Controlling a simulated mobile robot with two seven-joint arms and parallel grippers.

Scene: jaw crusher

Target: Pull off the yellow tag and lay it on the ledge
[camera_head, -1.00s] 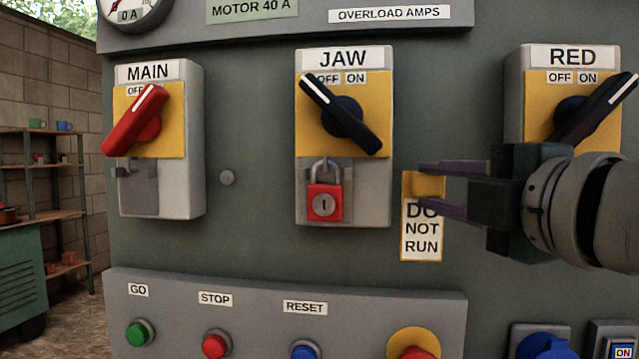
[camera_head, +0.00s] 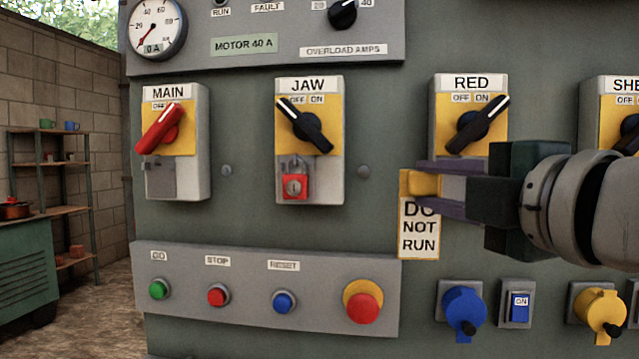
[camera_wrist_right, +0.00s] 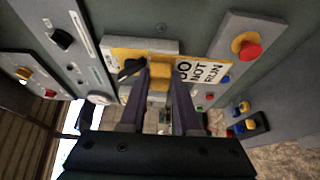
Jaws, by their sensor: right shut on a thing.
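The yellow tag (camera_head: 418,235), with a white face reading DO NOT RUN, is in my right gripper (camera_head: 428,184) in the head view. The fingers are shut on its yellow top block, and the tag hangs upright in front of the grey-green cabinet, apart from the JAW switch box. In the right wrist view the tag (camera_wrist_right: 207,70) shows beside the fingertips (camera_wrist_right: 160,75). I cannot make out which surface is the ledge. My left gripper is not in view.
The JAW switch (camera_head: 308,125) carries a red padlock (camera_head: 295,186). The MAIN switch (camera_head: 172,130) is at left and the RED switch (camera_head: 470,120) is behind my gripper. A button panel (camera_head: 240,312) juts out below. A shelf rack (camera_head: 75,212) stands far left.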

